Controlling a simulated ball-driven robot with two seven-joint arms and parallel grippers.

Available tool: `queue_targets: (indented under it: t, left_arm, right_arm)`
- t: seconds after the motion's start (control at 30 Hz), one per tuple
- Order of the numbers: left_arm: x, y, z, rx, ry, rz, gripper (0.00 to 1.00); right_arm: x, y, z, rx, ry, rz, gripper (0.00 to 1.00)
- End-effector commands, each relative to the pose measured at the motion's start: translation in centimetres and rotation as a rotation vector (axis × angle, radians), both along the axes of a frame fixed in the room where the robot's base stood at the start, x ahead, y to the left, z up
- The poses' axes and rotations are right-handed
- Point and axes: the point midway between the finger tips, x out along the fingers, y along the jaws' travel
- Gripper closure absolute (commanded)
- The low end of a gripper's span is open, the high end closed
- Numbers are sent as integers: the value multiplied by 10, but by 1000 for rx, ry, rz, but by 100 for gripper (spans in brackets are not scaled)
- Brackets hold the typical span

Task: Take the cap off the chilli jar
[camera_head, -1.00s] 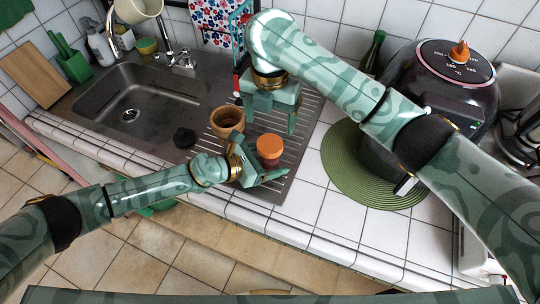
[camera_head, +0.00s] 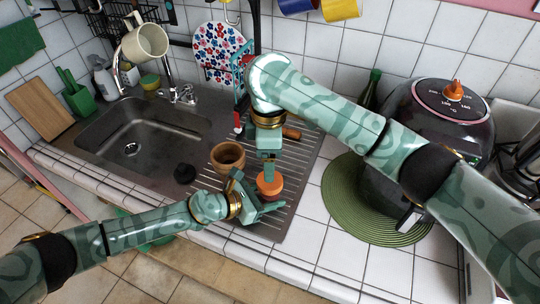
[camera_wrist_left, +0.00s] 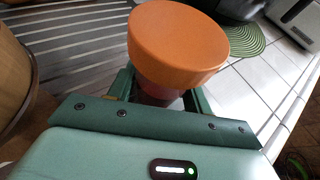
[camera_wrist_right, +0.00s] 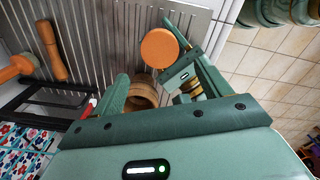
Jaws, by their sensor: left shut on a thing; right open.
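The chilli jar has a wide orange cap (camera_head: 269,184), which also shows large in the left wrist view (camera_wrist_left: 178,42) and below the open jaws in the right wrist view (camera_wrist_right: 160,48). The jar body (camera_wrist_left: 160,92) is reddish and mostly hidden under the cap. My left gripper (camera_head: 262,202) is shut on the jar body below the cap, at the drainboard. My right gripper (camera_head: 268,165) is open and empty, pointing down just above and behind the cap. In the head view its fingers overlap the cap's far edge; I cannot tell whether they touch.
A wooden pot (camera_head: 228,156) stands left of the jar on the ribbed drainboard (camera_head: 297,160). A green round mat (camera_head: 345,210) and a dark air fryer (camera_head: 440,120) are at the right.

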Motion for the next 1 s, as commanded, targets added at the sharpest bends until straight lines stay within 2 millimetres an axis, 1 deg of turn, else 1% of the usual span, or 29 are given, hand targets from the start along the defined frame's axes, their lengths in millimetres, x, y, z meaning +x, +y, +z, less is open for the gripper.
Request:
queue_targets:
  t: [0.1, 0.17, 0.3, 0.4, 0.5, 0.6, 0.7, 0.77, 0.87, 1.0]
  left_arm:
    - [0, 0, 0, 0, 0, 0, 100]
    - [0, 0, 0, 0, 0, 0, 100]
    - [0, 0, 0, 0, 0, 0, 100]
    - [0, 0, 0, 0, 0, 0, 100]
    - [0, 0, 0, -1, 0, 0, 100]
    - [0, 0, 0, -1, 0, 0, 100]
    - [0, 0, 0, -1, 0, 0, 100]
    - [0, 0, 0, -1, 0, 0, 100]
    - [0, 0, 0, -1, 0, 0, 100]
    - [0, 0, 0, -1, 0, 0, 100]
  right_arm:
    - [0, 0, 1, -1, -2, -372, 24]
    - [0, 0, 0, 0, -2, -570, 24]
    - [1, -1, 0, 0, -2, -1030, 24]
    - [1, -1, 0, 0, 0, -1332, 24]
    - [1, -2, 0, -1, 0, -1586, 24]
    - [1, -2, 0, 0, 1, -1775, 24]
    - [1, -2, -1, -1, 0, -1894, 24]
    - [1, -2, -2, -1, 1, -1936, 24]
    - [1, -2, -10, -3, 2, -1967, 24]
    - [0, -2, -32, -5, 4, -1968, 24]
